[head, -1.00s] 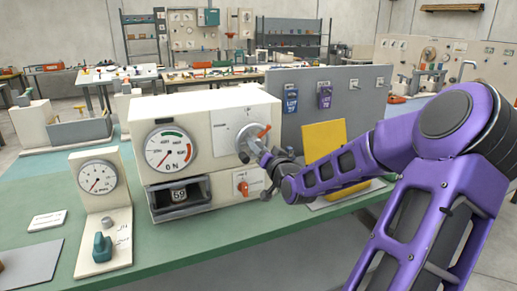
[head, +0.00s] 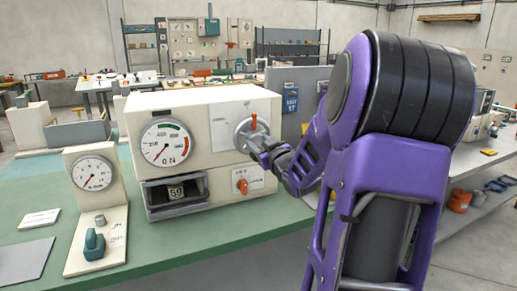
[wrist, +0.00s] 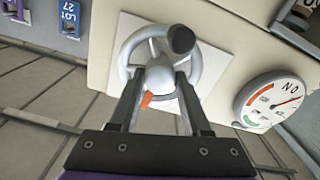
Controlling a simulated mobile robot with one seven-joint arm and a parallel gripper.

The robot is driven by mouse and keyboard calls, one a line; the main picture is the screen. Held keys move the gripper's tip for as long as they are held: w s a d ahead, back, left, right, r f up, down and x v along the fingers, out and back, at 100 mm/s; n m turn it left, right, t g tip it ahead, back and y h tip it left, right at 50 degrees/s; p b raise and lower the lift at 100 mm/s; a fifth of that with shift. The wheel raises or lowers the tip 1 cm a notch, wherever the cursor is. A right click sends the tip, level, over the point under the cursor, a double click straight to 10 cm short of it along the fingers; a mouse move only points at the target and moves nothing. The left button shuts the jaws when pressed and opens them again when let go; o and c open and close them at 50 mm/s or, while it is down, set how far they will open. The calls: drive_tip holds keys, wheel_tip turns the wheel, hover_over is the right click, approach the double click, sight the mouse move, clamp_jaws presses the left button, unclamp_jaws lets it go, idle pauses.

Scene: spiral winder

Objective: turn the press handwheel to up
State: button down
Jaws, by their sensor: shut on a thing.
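The press handwheel (head: 243,134) is a grey wheel on the front of the cream press box (head: 190,104). Its orange marker (head: 254,122) points about straight up in the head view. My gripper (head: 264,152) is at the wheel, coming from the right. In the wrist view my gripper (wrist: 160,76) is shut on the wheel's middle part, with a finger on each side. The wheel's rim (wrist: 124,54), a dark knob (wrist: 181,39) and the orange marker (wrist: 147,99) show there. The fingers hide part of the hub and rim.
The press's round dial (head: 166,142) sits left of the wheel, its needle at lower left. An orange knob (head: 242,185) is just below the wheel. A smaller gauge stand (head: 94,190) is on the green bench at left. A grey panel with tags stands behind at right.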

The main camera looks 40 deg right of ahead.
drive_tip(key=shift+n, duration=0.5)
drive_tip(key=shift+c, duration=1.8)
unclamp_jaws()
